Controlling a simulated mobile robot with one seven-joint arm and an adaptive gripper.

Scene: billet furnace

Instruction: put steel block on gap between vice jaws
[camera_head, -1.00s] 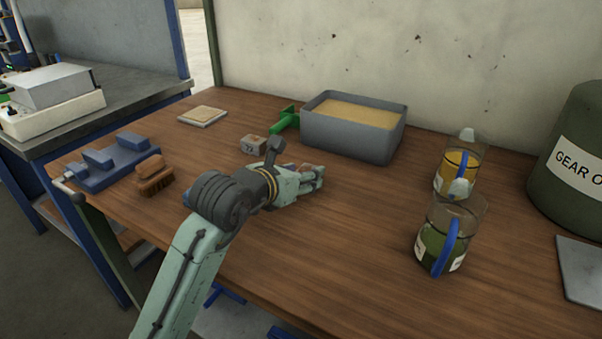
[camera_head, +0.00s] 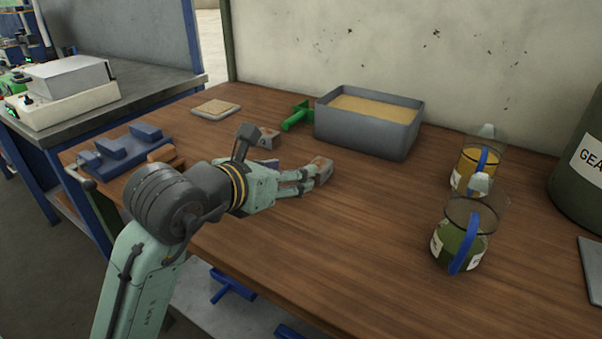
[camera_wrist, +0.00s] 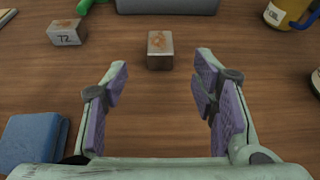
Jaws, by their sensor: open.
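A grey steel block with a rusty top (camera_wrist: 160,50) stands on the table just ahead of my gripper (camera_wrist: 160,82) in the wrist view. It is centred between the fingers but beyond their tips. In the head view this block (camera_head: 322,167) shows at the fingertips. My gripper (camera_head: 318,176) is open and empty, low over the table. A second metal block marked 72 (camera_wrist: 67,33) sits farther left; it also shows in the head view (camera_head: 268,138). The blue vice (camera_head: 118,152) lies at the table's left end, with upright jaws apart; my arm and a brush partly cover it.
A brown brush (camera_head: 162,154) is beside the vice. A blue item (camera_wrist: 35,145) lies left of my gripper. A grey sand box (camera_head: 368,132), green tool (camera_head: 297,115) and tan-topped pad (camera_head: 215,108) are at the back. Two oil jugs (camera_head: 470,235) (camera_head: 476,165) stand right.

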